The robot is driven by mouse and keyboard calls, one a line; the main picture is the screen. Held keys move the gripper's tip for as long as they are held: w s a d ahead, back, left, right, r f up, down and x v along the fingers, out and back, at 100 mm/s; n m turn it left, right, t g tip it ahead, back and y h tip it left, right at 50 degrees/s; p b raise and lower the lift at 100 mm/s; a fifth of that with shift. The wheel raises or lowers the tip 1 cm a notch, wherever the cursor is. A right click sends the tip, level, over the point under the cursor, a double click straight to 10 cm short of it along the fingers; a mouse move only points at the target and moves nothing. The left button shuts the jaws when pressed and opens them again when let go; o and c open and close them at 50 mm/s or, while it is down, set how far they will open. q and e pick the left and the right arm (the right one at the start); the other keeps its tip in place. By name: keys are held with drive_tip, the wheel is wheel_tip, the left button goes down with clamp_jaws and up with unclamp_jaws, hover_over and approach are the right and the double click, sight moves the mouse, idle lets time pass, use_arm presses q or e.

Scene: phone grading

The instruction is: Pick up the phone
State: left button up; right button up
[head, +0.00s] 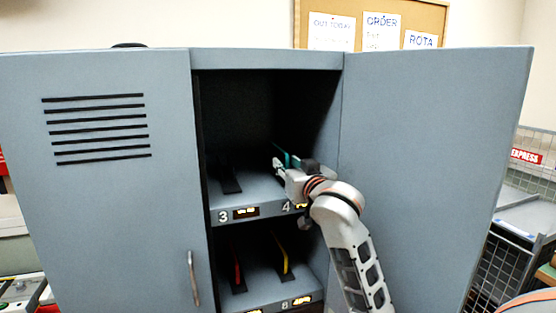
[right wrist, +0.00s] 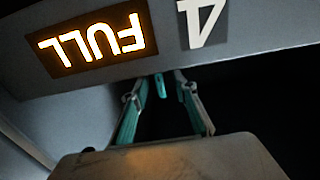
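My right gripper (head: 283,160) reaches into the open grey locker, at the upper shelf's slot 4. It also shows in the right wrist view (right wrist: 160,84), with its two teal-lined fingers apart. A small teal piece, possibly the end of the phone (right wrist: 160,88), shows between the fingertips; contact cannot be told. Most of the phone is hidden in the dark. The slot's FULL display (right wrist: 93,45) is lit, and its label 4 (right wrist: 203,20) appears upside down in the wrist view. My left gripper is not in view.
A dark upright item (head: 230,178) stands in slot 3. A red item (head: 238,272) and a yellow item (head: 284,258) stand on the lower shelf. The open locker door (head: 430,150) is close at the right of my arm; a vented grey panel (head: 100,200) is at left.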

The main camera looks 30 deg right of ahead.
sight(275, 150)
drive_tip(key=shift+x, duration=1.25)
clamp_jaws()
drive_tip(key=shift+r, duration=0.15)
